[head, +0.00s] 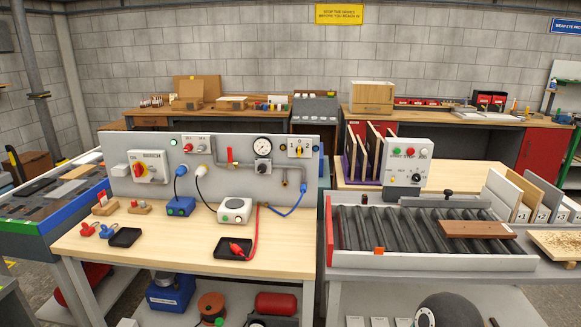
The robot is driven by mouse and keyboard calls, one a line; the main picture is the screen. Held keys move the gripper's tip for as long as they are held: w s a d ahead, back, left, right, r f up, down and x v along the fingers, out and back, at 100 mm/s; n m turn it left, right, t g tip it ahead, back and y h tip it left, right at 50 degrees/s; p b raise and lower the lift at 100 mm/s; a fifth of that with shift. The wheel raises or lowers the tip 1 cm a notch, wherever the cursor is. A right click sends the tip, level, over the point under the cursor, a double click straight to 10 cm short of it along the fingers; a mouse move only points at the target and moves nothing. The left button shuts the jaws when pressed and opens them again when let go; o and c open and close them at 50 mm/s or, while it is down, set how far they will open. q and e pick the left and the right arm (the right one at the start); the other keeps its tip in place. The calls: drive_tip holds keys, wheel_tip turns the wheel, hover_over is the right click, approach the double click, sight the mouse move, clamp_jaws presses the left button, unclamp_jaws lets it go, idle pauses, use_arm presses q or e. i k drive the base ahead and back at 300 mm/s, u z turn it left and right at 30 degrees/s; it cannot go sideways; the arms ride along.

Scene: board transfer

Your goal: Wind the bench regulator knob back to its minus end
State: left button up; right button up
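A grey panel (215,150) stands at the back of the wooden workbench (170,245). A round white gauge (263,147) is on its right half, with a grey block and knob (263,166) just below, on a grey pipe. A white box with a round dial knob (236,204) stands on the bench in front of the panel. I cannot tell which of these knobs is the bench regulator, and their marks and pointer settings are too small to read. Neither of my grippers is in view, and nothing touches the knobs.
A roller conveyor (400,235) carrying a brown board (478,229) stands at right. The bench's front middle is clear.

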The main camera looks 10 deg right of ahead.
sight(263, 168)
drive_tip(key=z, duration=0.1)
drive_tip(key=i, duration=0.85)
drive_tip(key=u, duration=0.5)
